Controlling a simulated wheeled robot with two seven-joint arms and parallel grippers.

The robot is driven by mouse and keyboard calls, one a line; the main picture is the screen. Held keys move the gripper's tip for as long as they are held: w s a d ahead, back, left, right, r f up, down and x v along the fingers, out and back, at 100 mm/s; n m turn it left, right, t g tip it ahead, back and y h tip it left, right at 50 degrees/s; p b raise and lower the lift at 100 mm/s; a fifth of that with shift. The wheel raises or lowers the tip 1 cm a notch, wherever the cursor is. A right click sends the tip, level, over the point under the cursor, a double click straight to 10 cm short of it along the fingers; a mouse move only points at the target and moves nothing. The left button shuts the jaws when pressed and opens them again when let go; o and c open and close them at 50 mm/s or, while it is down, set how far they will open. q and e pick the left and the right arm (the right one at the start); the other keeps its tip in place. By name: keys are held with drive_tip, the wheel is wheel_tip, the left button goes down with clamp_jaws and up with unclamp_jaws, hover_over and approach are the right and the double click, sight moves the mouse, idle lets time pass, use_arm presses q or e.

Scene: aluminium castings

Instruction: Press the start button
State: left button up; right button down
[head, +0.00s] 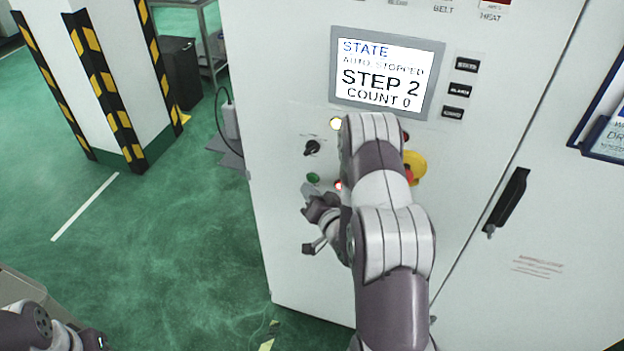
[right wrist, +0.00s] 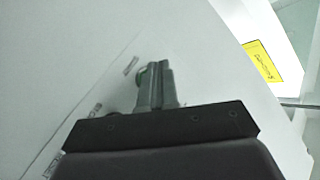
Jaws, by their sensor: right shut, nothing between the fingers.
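The green button (head: 313,178) is on the white cabinet's front, below a black rotary switch (head: 311,147); no readable label marks it as start. My right gripper (head: 307,191) is shut and empty, just below the green button in the head view. In the right wrist view the closed fingers (right wrist: 155,76) point at the panel and partly cover the green button (right wrist: 142,75). I cannot tell whether the tips touch it. The screen (head: 387,73) reads "STATE AUTO STOPPED STEP 2 COUNT 0". Part of my left arm shows at the bottom left; its fingers are out of view.
A lit red lamp or button (head: 338,185) is just right of the green one. A yellow-backed red button (head: 416,167) is partly behind my right arm. A black door handle (head: 507,200) protrudes at right.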

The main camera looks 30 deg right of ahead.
idle(0.7)
drive_tip(key=shift+w+d, duration=0.3)
drive_tip(key=shift+d, duration=0.05)
